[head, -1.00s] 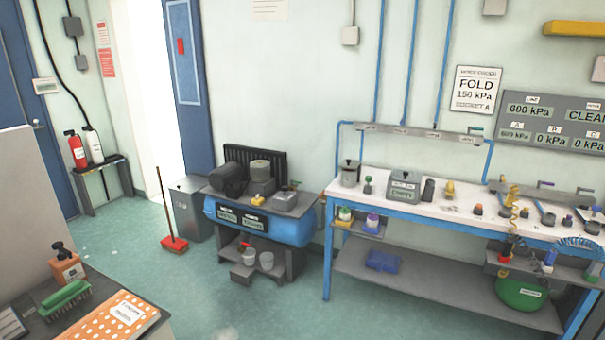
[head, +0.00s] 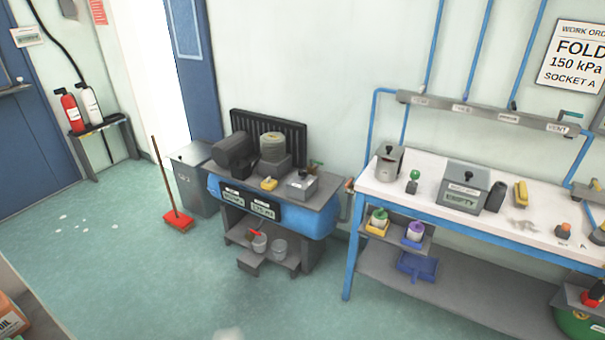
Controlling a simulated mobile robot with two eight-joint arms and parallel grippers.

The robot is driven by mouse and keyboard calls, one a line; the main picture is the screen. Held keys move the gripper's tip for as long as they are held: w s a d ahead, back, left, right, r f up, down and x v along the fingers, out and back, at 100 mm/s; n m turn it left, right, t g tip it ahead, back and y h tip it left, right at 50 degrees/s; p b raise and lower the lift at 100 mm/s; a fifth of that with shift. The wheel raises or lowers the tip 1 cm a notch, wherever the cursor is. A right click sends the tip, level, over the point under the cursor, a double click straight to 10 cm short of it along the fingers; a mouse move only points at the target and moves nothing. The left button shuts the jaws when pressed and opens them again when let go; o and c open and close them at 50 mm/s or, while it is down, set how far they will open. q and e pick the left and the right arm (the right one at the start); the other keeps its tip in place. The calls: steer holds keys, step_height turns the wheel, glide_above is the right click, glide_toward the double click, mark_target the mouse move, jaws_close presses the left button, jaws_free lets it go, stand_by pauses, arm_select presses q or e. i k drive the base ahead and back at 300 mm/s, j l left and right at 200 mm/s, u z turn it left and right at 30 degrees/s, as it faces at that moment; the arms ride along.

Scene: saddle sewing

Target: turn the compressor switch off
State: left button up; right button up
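The compressor stands against the back wall, with a blue tank (head: 315,222) under a grey top. On the top are a dark motor (head: 232,150), a round pump (head: 272,147), a small yellow part (head: 268,184) and a grey box (head: 300,184) with a dark knob on it. I cannot tell which part is the switch or how it is set. Two dark label plates (head: 249,203) are on the front; their text is too small to read surely. Neither of my grippers is in view.
A red broom (head: 177,220) and a grey bin (head: 196,183) stand left of the compressor. A white-topped workbench (head: 420,190) is to the right. White spots (head: 85,223) mark the floor at left. The floor in front is mostly open.

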mark_target(301, 173)
steer(key=i+j, duration=0.2)
steer(key=i, duration=0.3)
steer(key=i+j, duration=0.2)
steer(key=i, duration=0.3)
steer(key=i+j, duration=0.15)
steer(key=i, duration=0.35)
steer(key=i+j, duration=0.2)
steer(key=i, duration=0.35)
steer(key=i+j, duration=0.2)
steer(key=i, duration=0.3)
steer(key=i+j, duration=0.2)
steer(key=i, duration=0.3)
steer(key=u, duration=0.05)
